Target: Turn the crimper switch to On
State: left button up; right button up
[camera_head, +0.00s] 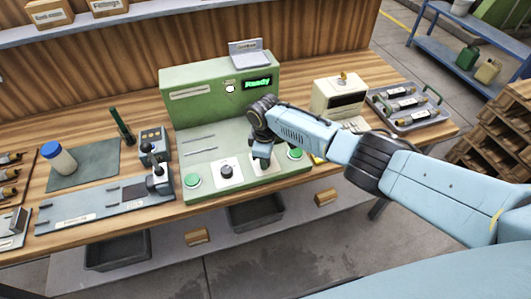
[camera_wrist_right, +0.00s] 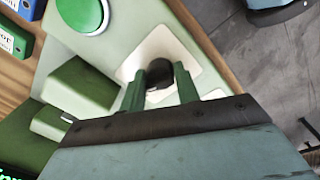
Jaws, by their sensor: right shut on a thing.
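The green crimper machine (camera_head: 185,102) stands on the wooden bench, with a lit "Ready" display (camera_head: 257,83). Its sloped front panel carries a black rotary knob (camera_head: 226,172) on a white plate. My right gripper (camera_head: 263,155) is over a second white plate to the right of that knob. In the right wrist view, the two green fingers of the right gripper (camera_wrist_right: 160,88) are shut on a black switch knob (camera_wrist_right: 159,69) on its white plate (camera_wrist_right: 185,55). The gripper hides most of this knob and its markings in the head view. My left gripper is not in view.
Green push buttons sit at the panel's left (camera_head: 192,180) and right (camera_head: 295,153). A beige device (camera_head: 337,97) and a grey tray (camera_head: 432,115) stand to the right. A grey-blue fixture with levers (camera_head: 95,208) lies to the left.

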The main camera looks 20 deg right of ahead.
jog(key=shift+s+m+p, duration=0.1)
jog(key=shift+m+p, duration=0.2)
jog(key=shift+m, duration=0.6)
jog(key=shift+f, duration=0.1)
jog(key=shift+a, duration=0.1)
jog(key=o, duration=0.9)
jog(key=shift+o, duration=0.2)
notch_tip(320, 180, up, 14)
jog(key=p, duration=0.1)
jog(key=shift+s+a+f+p, duration=0.2)
jog(key=shift+f+p, duration=0.05)
jog(key=shift+p, duration=0.15)
